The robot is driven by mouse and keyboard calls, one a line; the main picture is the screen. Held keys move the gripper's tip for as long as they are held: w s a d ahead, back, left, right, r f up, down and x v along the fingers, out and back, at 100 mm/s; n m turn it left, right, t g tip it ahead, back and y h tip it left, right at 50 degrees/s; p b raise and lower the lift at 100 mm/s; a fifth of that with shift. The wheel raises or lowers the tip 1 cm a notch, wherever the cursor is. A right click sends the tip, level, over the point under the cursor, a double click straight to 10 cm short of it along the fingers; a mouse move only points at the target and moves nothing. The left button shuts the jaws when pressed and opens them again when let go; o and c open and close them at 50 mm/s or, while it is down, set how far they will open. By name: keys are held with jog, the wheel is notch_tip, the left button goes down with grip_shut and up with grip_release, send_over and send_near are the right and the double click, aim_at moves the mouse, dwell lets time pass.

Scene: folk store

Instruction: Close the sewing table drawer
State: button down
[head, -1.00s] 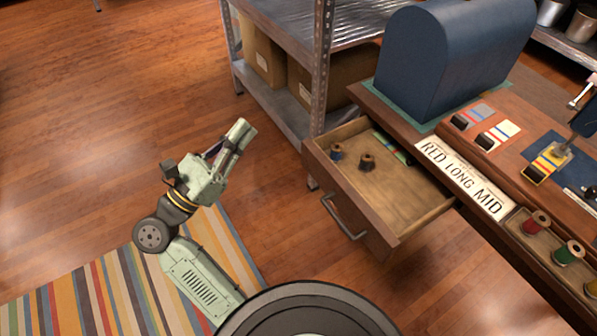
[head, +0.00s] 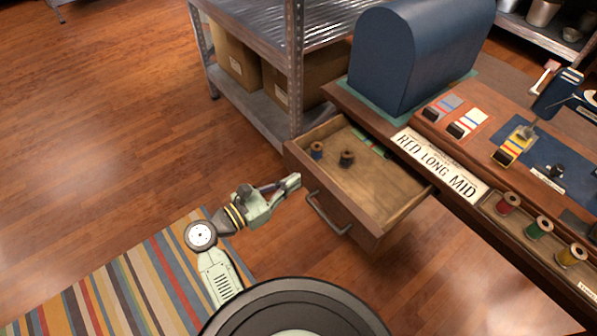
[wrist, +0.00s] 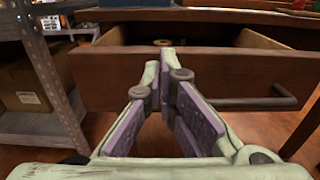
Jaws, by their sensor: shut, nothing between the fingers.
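The sewing table drawer (head: 385,212) is pulled open from the wooden sewing table (head: 470,215). Inside it lie a small blue-and-brown spool (head: 317,151), a dark spool (head: 347,158) and flat green and red pieces. Its metal handle (head: 322,214) is on the front panel and also shows in the wrist view (wrist: 245,104). My gripper (head: 296,181) is shut and empty, in front of the drawer's left part, left of the handle. In the wrist view, the closed fingertips (wrist: 166,54) point at the drawer front. Whether they touch it cannot be told.
A metal shelf (head: 296,75) with cardboard boxes (head: 235,58) stands just beyond the drawer's left side. On the table are a blue domed cover (head: 415,55), a sign reading RED LONG MID (head: 437,165) and thread spools (head: 540,228). The wooden floor at left is clear; a striped rug (head: 120,285) lies below.

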aim_at(349, 150)
jog(key=shift+p+x, duration=0.3)
jog(key=shift+x, duration=1)
jog(key=b+x, duration=0.2)
jog(key=x, duration=1.5)
jog(key=shift+w+d, duration=0.15)
